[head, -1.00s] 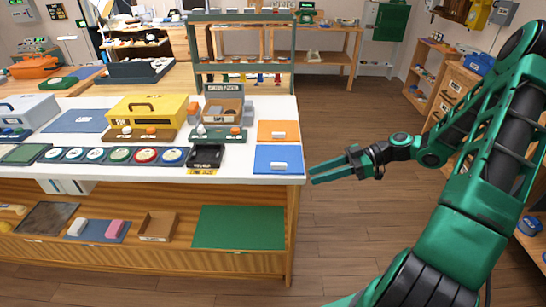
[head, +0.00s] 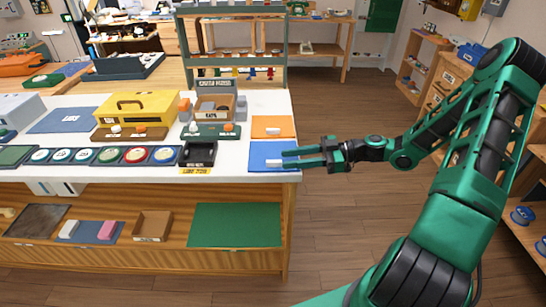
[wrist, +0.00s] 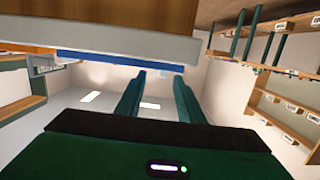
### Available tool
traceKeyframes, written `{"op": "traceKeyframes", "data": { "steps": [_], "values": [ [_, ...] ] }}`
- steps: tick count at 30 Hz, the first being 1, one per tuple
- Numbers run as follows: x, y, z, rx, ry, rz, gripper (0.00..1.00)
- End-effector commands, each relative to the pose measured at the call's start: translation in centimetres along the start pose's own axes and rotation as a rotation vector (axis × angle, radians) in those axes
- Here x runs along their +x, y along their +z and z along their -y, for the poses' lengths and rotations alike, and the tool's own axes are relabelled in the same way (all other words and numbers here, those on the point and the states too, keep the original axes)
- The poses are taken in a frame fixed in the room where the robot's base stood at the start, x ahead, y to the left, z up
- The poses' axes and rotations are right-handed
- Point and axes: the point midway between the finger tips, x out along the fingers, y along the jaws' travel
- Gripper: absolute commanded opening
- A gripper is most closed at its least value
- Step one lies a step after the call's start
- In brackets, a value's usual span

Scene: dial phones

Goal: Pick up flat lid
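Two flat square panels with small white handles lie at the right end of the white-topped counter: an orange one (head: 273,126) and, nearer the front, a blue one (head: 264,150). I cannot tell from a label which is the flat lid. My gripper (head: 288,158) is open and empty, with its fingertips at the right edge of the blue panel in the head view, close to its white handle (head: 274,163). Contact cannot be told. In the wrist view my gripper (wrist: 158,74) has its fingers apart, and the blue panel (wrist: 120,60) shows as a thin strip just beyond them.
The counter (head: 228,165) ends just right of the panels, with open floor beyond. A black tray (head: 198,154) and a row of round dials stand to the left. A yellow box (head: 140,108) and a small brown box (head: 215,107) stand behind. A shelf below holds a green mat (head: 235,224).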

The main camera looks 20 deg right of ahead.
Motion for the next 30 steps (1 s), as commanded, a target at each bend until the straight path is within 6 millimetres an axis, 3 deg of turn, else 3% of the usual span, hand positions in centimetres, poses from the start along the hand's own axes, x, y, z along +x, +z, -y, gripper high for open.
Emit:
{"op": "traceKeyframes", "data": {
  "steps": [7,17,21,30],
  "values": [
    [3.3,-0.1,0.4,0.0,-0.004,-0.002,0.34],
    [4.0,-0.1,0.3,0.0,-0.001,0.0,0.34],
    [3.9,-0.1,0.3,0.0,-0.001,0.0,0.01],
    [3.9,-0.1,0.3,-0.001,-0.001,0.0,0.0]
  ]
}}
